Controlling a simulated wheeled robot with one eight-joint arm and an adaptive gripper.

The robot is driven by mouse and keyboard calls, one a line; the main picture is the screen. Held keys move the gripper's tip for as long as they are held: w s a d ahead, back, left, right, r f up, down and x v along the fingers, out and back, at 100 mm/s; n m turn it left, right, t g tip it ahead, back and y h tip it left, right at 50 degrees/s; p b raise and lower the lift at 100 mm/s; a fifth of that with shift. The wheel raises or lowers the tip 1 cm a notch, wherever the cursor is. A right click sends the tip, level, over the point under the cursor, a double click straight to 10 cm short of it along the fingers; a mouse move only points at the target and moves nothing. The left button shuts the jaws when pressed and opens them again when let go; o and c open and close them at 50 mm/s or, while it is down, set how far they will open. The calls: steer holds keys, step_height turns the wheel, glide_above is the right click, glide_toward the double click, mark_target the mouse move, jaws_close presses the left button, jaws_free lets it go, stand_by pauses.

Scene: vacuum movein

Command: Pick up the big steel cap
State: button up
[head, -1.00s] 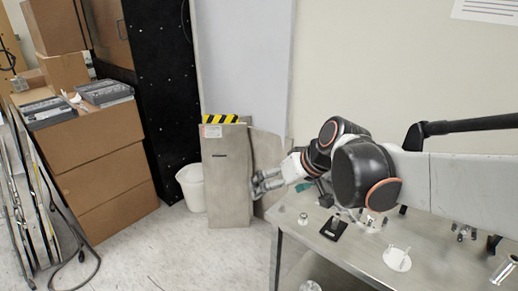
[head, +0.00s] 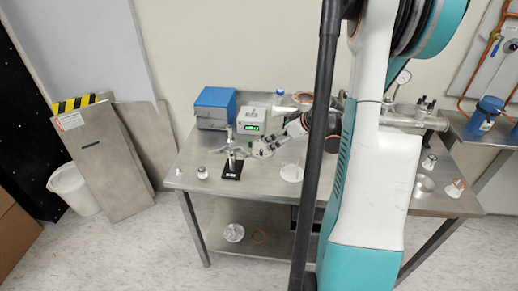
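My gripper (head: 268,148) is above the middle of the steel table, its fingers pointing left and down. It is small in the head view, and I cannot tell if it is open or shut. I cannot say for sure which piece is the big steel cap. A round steel piece (head: 425,186) lies on the table right of my arm. A shiny round piece (head: 233,232) lies on the lower shelf. A small steel post on a black base (head: 232,170) stands left of my gripper. My arm hides part of the table.
The steel table (head: 210,145) carries a blue box (head: 213,107), a meter with a green display (head: 252,122) and a white disc (head: 291,173). Steel piping (head: 405,117) runs along the back right. A metal panel (head: 105,160) and white bin (head: 73,188) stand left.

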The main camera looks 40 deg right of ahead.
mark_target(262, 145)
steer(key=b+x, duration=0.1)
steer(key=x, duration=0.3)
steer(key=b+x, duration=0.2)
steer(key=x, duration=0.3)
steer(key=d+b+x, duration=0.1)
steer(key=b+x, duration=0.1)
steer(key=x, duration=0.2)
steer(key=shift+s+f, duration=0.1)
steer(key=shift+f, duration=0.6)
steer(key=shift+r, duration=0.1)
steer(key=c, duration=0.8)
